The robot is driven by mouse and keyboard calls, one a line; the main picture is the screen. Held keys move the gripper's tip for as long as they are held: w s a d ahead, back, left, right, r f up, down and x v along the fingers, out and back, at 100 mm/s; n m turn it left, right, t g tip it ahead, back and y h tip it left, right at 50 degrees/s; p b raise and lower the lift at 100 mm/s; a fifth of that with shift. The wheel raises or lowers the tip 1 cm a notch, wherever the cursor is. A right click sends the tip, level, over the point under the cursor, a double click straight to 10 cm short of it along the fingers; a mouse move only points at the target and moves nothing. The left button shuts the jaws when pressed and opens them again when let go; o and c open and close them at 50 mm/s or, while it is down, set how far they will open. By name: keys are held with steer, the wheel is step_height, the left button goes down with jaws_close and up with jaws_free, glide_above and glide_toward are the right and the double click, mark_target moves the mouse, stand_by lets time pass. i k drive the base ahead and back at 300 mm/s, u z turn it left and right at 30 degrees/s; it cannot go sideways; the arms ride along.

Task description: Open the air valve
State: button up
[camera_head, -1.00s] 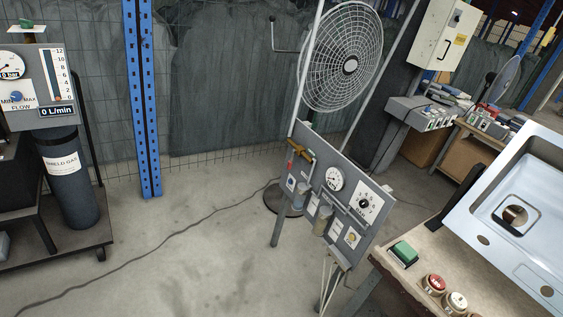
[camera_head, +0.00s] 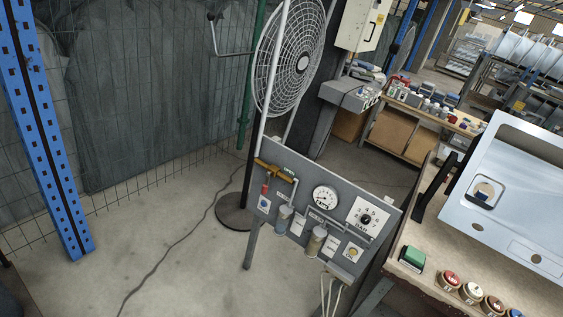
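A grey air panel (camera_head: 330,262) on legs stands right of centre, tilted in the picture. A brass-coloured valve (camera_head: 274,171) sits at its upper left corner, on a pale pipe that rises past the fan. A small green label is beside the valve and a red part (camera_head: 265,189) is just below it. I cannot tell the valve handle's exact position. A round pressure gauge (camera_head: 325,197) and a dial with a black knob (camera_head: 366,219) are further right on the panel. The gauge needle is too small to read. My gripper is not in view.
A large caged fan (camera_head: 290,62) stands behind the panel. A blue post (camera_head: 45,140) stands left. The floor left of the panel is clear except for a cable.

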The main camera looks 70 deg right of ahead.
mark_target(265, 186)
steer(key=z, duration=0.65)
steer(key=i, duration=1.1)
steer(key=z, duration=0.9)
steer(key=k, duration=0.65)
steer(key=z, duration=0.25)
steer(key=i, duration=0.7)
steer(key=u, duration=0.2)
